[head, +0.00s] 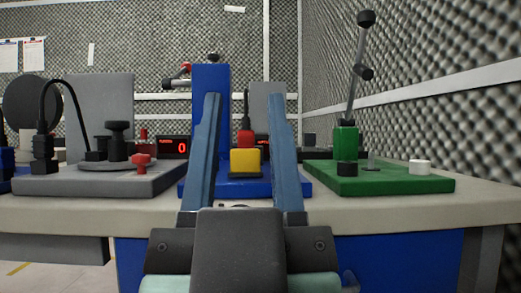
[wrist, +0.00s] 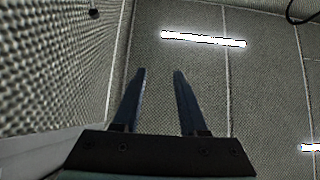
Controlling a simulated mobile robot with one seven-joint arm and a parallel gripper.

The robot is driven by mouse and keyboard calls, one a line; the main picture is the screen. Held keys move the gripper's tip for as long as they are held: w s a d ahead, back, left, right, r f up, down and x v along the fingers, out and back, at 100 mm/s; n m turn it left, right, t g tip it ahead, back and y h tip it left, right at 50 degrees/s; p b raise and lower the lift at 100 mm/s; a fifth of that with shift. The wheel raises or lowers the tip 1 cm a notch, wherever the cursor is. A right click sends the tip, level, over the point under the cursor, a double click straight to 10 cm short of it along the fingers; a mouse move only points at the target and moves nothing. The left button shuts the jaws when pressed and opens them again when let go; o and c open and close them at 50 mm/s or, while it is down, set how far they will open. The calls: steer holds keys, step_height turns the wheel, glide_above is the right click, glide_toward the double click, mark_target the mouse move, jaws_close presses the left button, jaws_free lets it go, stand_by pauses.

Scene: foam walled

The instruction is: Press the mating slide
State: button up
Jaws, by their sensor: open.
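My gripper (head: 241,98) is open and empty, its two blue fingers pointing up in front of the bench. In the wrist view my gripper (wrist: 160,71) also shows open, with only foam wall and lights beyond it. Between the fingers in the head view, a yellow block (head: 245,162) sits on a blue fixture (head: 210,78) with a tall upright. A red and black part (head: 245,138) stands just behind or above the block. Which part is the mating slide I cannot tell for sure. The fingers hide parts of the blue fixture.
On the left, a grey fixture (head: 60,183) carries black knobs and a red handle (head: 140,162). On the right, a green fixture (head: 400,184) carries a green cylinder (head: 345,142), a tilted rod and a white disc (head: 419,167). A red-digit display (head: 174,148) stands behind. The bench's front edge (head: 400,209) is clear.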

steer(key=c, duration=0.4)
steer(key=shift+w+r+p, duration=0.25)
steer(key=shift+w+p, duration=0.05)
steer(key=shift+p, duration=0.4)
steer(key=shift+c, duration=1.1)
steer(key=w+p, duration=0.1)
steer(key=p, duration=0.1)
steer(key=w+m+g+p, duration=0.1)
steer(key=p, duration=0.2)
steer(key=w+m+p, duration=0.1)
steer(key=p, duration=0.2)
steer(key=shift+w+a+r+g+y, duration=0.3)
steer(key=shift+r+g+y, duration=0.1)
jaws_close()
steer(key=s+f+m+g+p, duration=0.2)
steer(key=m+p, duration=0.6)
steer(key=p, duration=0.9)
steer(key=s+f+m+g+p, duration=0.3)
steer(key=m+g+p, duration=0.2)
steer(key=p, duration=1.2)
steer(key=m, duration=0.3)
steer(key=shift+s+d+f+g+h, duration=0.2)
steer(key=shift+f+g+h, duration=0.1)
steer(key=shift+h, duration=0.1)
